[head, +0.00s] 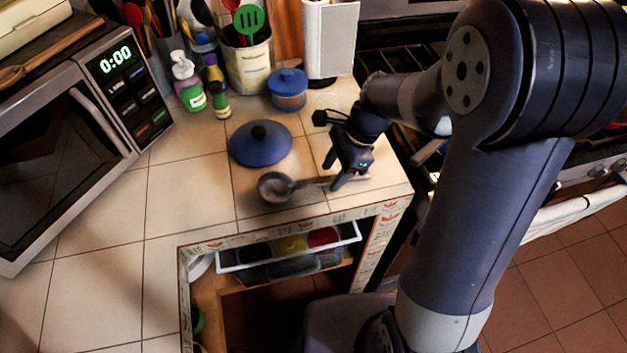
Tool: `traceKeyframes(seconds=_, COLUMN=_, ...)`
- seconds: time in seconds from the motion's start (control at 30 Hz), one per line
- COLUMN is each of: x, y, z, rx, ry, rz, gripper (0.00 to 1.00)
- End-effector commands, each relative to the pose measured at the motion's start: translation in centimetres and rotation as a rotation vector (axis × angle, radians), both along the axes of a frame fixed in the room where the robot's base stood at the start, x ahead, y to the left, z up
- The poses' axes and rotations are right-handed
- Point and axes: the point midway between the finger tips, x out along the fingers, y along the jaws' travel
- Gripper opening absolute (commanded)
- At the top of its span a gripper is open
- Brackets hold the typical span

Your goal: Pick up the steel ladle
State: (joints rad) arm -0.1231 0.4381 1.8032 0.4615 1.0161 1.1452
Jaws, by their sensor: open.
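The steel ladle (276,187) lies on the tiled counter near its front edge, with its round bowl at the left and its handle running right. My gripper (341,173) is low over the ladle's handle, pointing down, with its fingers apart. One finger is in front of the handle and the other behind it. Whether the fingers touch the handle I cannot tell. Part of the handle is hidden by my gripper.
A blue lid (260,143) lies just behind the ladle. A blue-lidded jar (288,90), a utensil crock (246,66) and bottles (188,82) stand behind. A microwave (75,120) is at left, a stove (580,165) at right.

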Motion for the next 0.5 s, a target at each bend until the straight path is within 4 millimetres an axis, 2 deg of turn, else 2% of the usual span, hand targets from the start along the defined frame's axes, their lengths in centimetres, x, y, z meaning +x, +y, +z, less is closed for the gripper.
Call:
traceKeyframes(seconds=0.1, x=-0.18, y=0.45, z=-1.19, rx=-0.001, ry=0.003, rz=0.001, gripper=0.45)
traceKeyframes(seconds=0.37, x=-0.14, y=0.54, z=-1.42, rx=-0.001, ry=-0.001, rz=0.0, gripper=0.45)
traceKeyframes(seconds=0.5, x=-0.14, y=0.52, z=-1.4, rx=-0.001, ry=-0.001, rz=0.0, gripper=0.34)
